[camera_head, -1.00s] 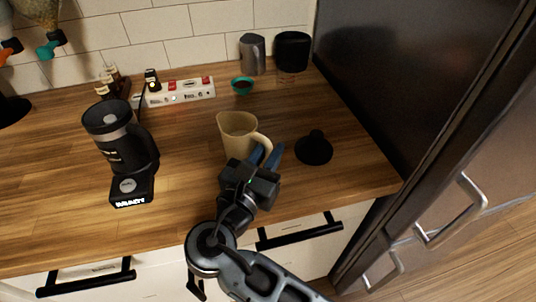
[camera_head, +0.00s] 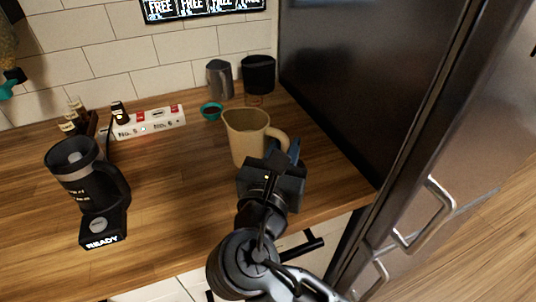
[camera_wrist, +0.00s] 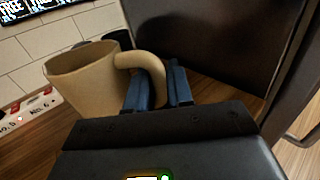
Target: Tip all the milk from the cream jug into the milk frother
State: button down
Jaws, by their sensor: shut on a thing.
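The cream jug (camera_head: 247,137) is a beige pitcher with its handle to the right. It looks roughly upright, at or just above the counter; I cannot tell which. My gripper (camera_head: 284,152) is shut on the jug's handle, with blue fingertips (camera_wrist: 158,88) either side of it in the wrist view. The milk frother (camera_head: 88,178) is a black jug on a base marked READY, at the left of the counter. Its top looks open.
A power strip (camera_head: 150,122) and small bottles (camera_head: 72,118) stand along the back. A small teal bowl (camera_head: 211,111), a metal pitcher (camera_head: 220,80) and a black container (camera_head: 258,75) are behind the jug. A dark fridge (camera_head: 370,80) bounds the right. Counter between jug and frother is clear.

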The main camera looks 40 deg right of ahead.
jog(key=shift+s+d+r, duration=0.55)
jog(key=shift+s+d, duration=0.1)
jog(key=shift+d, duration=0.1)
jog(key=shift+s+d+r, duration=0.55)
jog(key=shift+s+d, duration=0.05)
jog(key=shift+d, duration=0.1)
